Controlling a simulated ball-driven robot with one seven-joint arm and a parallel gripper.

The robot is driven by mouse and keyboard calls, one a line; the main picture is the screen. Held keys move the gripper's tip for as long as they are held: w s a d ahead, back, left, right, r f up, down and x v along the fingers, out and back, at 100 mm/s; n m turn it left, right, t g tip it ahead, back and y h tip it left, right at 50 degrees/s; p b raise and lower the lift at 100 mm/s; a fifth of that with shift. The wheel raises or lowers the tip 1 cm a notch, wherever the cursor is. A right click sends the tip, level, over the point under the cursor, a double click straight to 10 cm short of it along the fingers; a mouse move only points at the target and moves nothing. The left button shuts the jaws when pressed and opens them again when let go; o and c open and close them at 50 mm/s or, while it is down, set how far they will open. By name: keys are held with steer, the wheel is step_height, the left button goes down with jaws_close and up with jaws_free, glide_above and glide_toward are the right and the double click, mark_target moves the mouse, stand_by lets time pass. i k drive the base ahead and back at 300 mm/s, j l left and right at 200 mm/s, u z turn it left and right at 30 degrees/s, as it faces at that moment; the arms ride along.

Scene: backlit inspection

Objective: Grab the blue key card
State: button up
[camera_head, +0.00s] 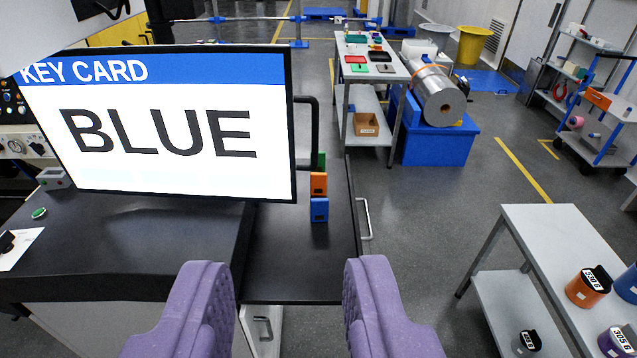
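A blue key card (319,210) stands upright on the black bench top (300,265), nearest to me in a short row. An orange card (318,184) stands right behind it, and a green one (321,160) behind that, partly hidden. A screen (160,125) at the left reads "KEY CARD BLUE". My gripper (292,290) has two purple padded fingers, wide apart and empty. The blue card lies ahead of the gap between them, apart from both.
The screen overhangs the bench just left of the cards. A metal rail (364,218) runs along the bench's right side. A grey table (545,235) with several labelled pots stands at the right. Open floor lies between bench and table.

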mark_target(320, 206)
steer(key=i+l+u, duration=0.15)
steer(key=i+l, duration=0.25)
steer(key=i+l+u, duration=0.1)
steer(key=i+l, duration=0.35)
steer(key=i+l+u, duration=0.15)
steer(key=i+l, duration=0.35)
steer(key=i+l+u, duration=0.15)
steer(key=i+l, duration=0.35)
steer(key=i+l+u, duration=0.1)
steer(key=i+l, duration=0.3)
steer(key=l, duration=0.25)
